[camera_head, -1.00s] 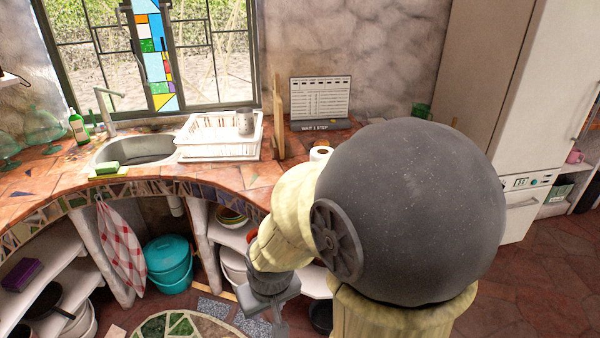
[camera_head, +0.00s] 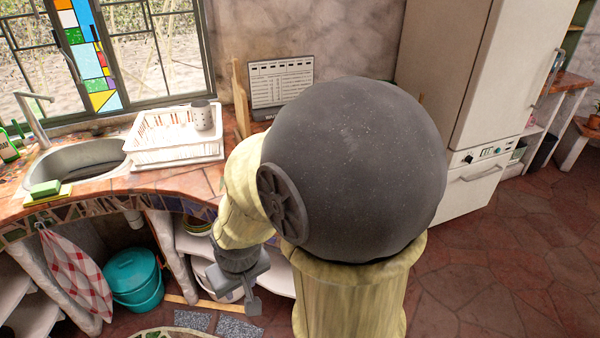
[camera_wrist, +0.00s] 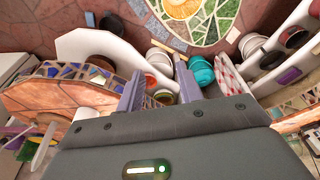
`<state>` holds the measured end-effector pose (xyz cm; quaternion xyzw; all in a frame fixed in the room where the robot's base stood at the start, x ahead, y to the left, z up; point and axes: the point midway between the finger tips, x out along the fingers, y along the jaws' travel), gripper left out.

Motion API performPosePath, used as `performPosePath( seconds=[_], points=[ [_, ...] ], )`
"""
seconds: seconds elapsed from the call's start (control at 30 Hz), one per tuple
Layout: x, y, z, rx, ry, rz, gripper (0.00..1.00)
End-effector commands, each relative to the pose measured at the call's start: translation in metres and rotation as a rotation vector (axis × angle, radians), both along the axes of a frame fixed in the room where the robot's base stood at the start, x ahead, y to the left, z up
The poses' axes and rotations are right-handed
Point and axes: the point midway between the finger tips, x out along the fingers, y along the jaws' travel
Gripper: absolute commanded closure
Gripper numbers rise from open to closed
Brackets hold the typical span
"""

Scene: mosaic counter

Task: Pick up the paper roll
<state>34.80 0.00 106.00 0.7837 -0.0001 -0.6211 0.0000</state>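The paper roll is out of sight in the head view now, with my large dark arm joint covering that part of the counter. My gripper (camera_head: 252,302) hangs low in front of the counter's shelves in the head view, pointing down. In the wrist view my gripper (camera_wrist: 160,88) has its two purple-grey fingers apart, with nothing held between them. The tiled counter (camera_head: 100,188) curves along the left and middle of the head view.
A white dish rack (camera_head: 160,150) with a grey cup (camera_head: 203,115) stands beside the sink (camera_head: 80,165). A wooden board (camera_head: 240,100) and a calendar stand (camera_head: 280,82) are behind. A teal bucket (camera_head: 133,277) is below.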

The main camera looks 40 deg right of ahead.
Motion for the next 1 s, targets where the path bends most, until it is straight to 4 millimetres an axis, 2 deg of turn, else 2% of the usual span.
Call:
performPosePath(
  seconds=[0.23, 0.4, 0.57, 0.77, 1.0],
  points=[
    [0.000, 0.000, 0.000, 0.000, 0.000, 0.000, 0.64],
    [0.006, -0.001, -0.004, 0.003, -0.022, -0.009, 0.30],
    [0.036, -0.009, -0.016, 0.011, -0.132, -0.048, 0.00],
    [0.094, -0.037, -0.034, 0.002, -0.375, -0.146, 0.00],
    [0.148, -0.093, -0.041, -0.070, -0.681, -0.289, 0.00]
  ],
)
